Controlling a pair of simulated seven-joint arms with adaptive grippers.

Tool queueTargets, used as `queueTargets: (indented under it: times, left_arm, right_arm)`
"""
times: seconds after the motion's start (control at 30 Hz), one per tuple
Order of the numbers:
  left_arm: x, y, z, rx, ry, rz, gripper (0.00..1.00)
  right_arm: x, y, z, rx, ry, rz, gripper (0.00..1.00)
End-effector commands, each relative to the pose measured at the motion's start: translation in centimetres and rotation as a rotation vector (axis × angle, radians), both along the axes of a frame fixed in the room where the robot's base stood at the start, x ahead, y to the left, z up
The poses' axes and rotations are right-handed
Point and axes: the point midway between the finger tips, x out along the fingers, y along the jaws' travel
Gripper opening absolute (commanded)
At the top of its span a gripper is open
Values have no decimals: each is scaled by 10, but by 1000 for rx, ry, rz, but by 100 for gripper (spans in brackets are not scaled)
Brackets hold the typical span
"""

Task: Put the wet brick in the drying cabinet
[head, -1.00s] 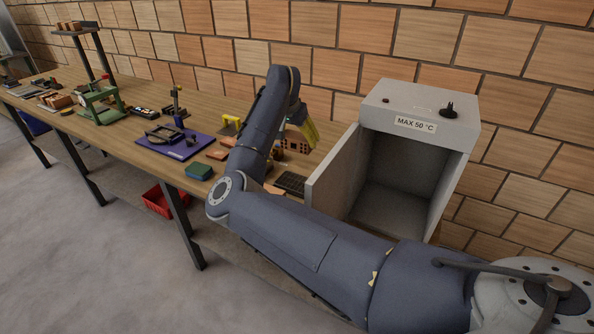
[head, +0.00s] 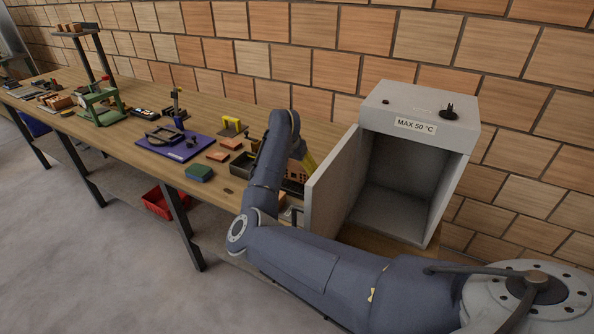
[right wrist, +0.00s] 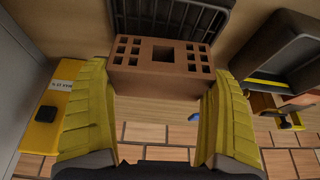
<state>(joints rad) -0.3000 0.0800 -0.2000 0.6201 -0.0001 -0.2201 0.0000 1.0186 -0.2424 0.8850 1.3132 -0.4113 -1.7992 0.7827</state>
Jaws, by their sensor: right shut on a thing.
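The drying cabinet (head: 425,109) is a grey box labelled MAX 50 °C at the right of the bench. Its door (head: 332,183) stands open to the left and the inside looks empty. My right gripper (right wrist: 163,78) has yellow fingers, shut on the brick (right wrist: 160,82), a reddish-brown block with several square holes. In the head view the brick (head: 297,172) shows just left of the door, outside the cabinet. The gripper there (head: 309,163) is partly hidden by my arm and the door. My left gripper is not in view.
A dark tray (head: 241,168) is beside my right arm. A blue mat with a tool (head: 182,151), a green block (head: 199,173) and a yellow-handled tool (head: 232,124) lie further left on the bench. The open door edge is close to the gripper. A brick-patterned wall stands behind.

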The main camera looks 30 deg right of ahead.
Motion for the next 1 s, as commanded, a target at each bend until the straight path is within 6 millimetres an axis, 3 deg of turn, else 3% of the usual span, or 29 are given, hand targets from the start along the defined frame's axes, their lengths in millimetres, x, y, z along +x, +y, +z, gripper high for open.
queueTargets:
  times: [0.1, 0.63, 0.67, 0.73, 1.0]
  left_arm:
    - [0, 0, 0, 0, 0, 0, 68]
    - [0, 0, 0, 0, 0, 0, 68]
    - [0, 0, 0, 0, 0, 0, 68]
    - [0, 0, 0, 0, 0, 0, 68]
    - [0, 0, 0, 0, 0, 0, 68]
  right_arm:
    - [0, 0, -9, -1, -2, -1, 44]
    - [0, 0, -17, 0, -1, 0, 44]
    - [0, 0, -17, 0, 0, 0, 94]
    - [0, 0, -17, 0, 0, 0, 100]
    - [0, 0, -16, -1, -1, 0, 100]
